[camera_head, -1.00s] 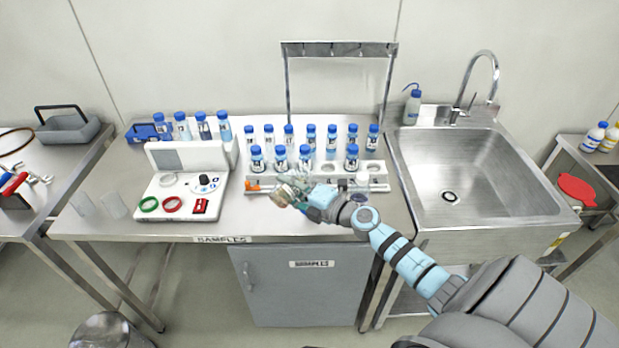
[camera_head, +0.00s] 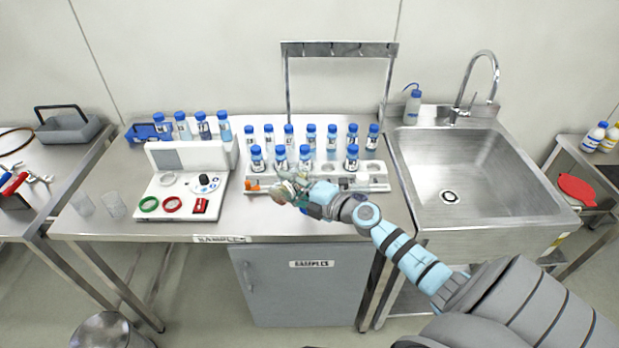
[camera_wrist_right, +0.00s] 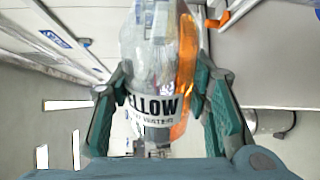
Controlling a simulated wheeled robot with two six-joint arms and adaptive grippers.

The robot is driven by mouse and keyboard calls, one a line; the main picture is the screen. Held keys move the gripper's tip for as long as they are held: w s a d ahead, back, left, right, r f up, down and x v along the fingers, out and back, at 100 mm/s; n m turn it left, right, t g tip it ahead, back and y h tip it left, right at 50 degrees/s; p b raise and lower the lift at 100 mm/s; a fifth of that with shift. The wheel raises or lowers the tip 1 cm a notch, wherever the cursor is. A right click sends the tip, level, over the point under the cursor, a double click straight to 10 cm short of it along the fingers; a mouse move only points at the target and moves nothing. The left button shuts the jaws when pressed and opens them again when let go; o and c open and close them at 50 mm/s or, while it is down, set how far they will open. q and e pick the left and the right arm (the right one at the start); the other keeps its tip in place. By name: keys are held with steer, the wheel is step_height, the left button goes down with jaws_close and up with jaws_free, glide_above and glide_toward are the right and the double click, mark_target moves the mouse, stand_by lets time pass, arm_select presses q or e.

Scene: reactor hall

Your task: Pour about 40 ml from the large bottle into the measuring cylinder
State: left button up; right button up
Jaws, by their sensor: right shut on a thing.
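My right gripper (camera_head: 285,190) is over the front edge of the bench, before the bottle rack. In the right wrist view it (camera_wrist_right: 160,100) is shut on a clear bottle (camera_wrist_right: 140,60) with a white label reading "YELLOW". Orange-yellow liquid lies along the right side of this bottle in that view, so the bottle looks tilted. In the head view the bottle is small and mostly hidden by the gripper. I cannot pick out the measuring cylinder for certain, nor tell whether the bottle's mouth is over anything. My left gripper is out of view.
Several blue-capped bottles (camera_head: 256,158) stand in the rack (camera_head: 376,187) and behind it. A white instrument (camera_head: 178,190) and two clear cups (camera_head: 114,207) stand left. A sink (camera_head: 470,180) and wash bottle (camera_head: 412,106) are right. The bench's front right is clear.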

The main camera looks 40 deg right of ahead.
steer(key=shift+r, duration=0.2)
stand_by(0.8)
steer(key=shift+a, duration=0.45)
stand_by(1.3)
stand_by(2.0)
steer(key=shift+a+f+n, duration=0.2)
steer(key=shift+f+n, duration=0.9)
steer(key=shift+f, duration=0.05)
steer(key=shift+d+f+n+h+b, duration=0.1)
steer(key=shift+f+n+h+b, duration=0.3)
steer(key=shift+f+n+b, duration=0.45)
steer(key=shift+d, duration=0.1)
steer(key=shift+r, duration=0.1)
